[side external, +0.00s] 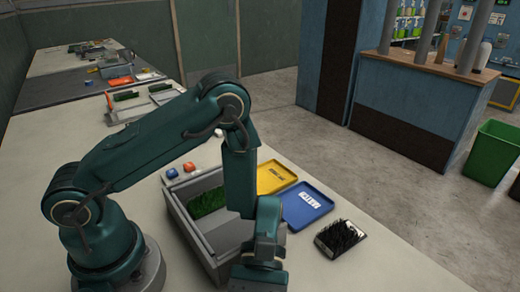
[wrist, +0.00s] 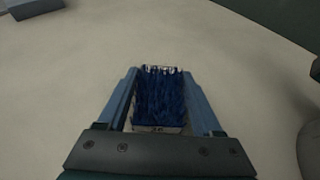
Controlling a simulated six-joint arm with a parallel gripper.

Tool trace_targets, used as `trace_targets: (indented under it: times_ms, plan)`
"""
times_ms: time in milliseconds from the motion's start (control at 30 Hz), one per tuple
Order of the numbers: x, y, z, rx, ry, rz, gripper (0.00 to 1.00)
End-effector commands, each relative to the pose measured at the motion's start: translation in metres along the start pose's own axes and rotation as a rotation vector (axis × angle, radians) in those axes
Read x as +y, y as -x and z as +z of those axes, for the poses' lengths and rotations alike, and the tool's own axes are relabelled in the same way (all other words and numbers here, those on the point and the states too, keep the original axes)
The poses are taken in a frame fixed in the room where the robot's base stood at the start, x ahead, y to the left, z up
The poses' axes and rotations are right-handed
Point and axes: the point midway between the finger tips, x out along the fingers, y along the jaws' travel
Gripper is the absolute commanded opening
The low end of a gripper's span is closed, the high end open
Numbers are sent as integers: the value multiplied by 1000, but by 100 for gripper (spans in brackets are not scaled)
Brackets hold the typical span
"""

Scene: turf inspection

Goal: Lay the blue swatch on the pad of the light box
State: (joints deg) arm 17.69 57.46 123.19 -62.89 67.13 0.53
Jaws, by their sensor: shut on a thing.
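My gripper (wrist: 160,74) is shut on the blue swatch (wrist: 158,98), a small rectangle of dark blue pile with a pale edge, held between the two fingers in the wrist view. Pale, plain surface lies around and beyond it there. In the side external view my gripper (side external: 262,268) is low at the bottom, at the near right end of the grey divided box; the swatch is hidden there. I cannot pick out the light box or its pad for certain in either view.
The grey box (side external: 181,222) holds a green turf piece (side external: 208,202). Beyond it lie a yellow tray (side external: 275,177) and a blue tray (side external: 304,206), both labelled. A dark turf sample (side external: 341,238) lies right of them. A grey block (wrist: 35,8) shows at the wrist view's top left.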

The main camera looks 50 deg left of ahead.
Motion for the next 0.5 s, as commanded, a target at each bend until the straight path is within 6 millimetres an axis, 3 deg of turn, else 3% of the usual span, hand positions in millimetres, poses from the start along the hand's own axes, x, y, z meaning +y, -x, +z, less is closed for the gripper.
trace_targets:
  times_ms: [133, 167, 200, 233, 500]
  plan:
    - [0, -1, -3, 0, 1, 0, 8]
    - [0, -1, -3, 0, 0, 0, 75]
    - [0, -1, -3, 0, 0, 0, 90]
    - [0, -1, -3, 0, 0, 0, 97]
    - [0, -1, -3, 0, 0, 0, 97]
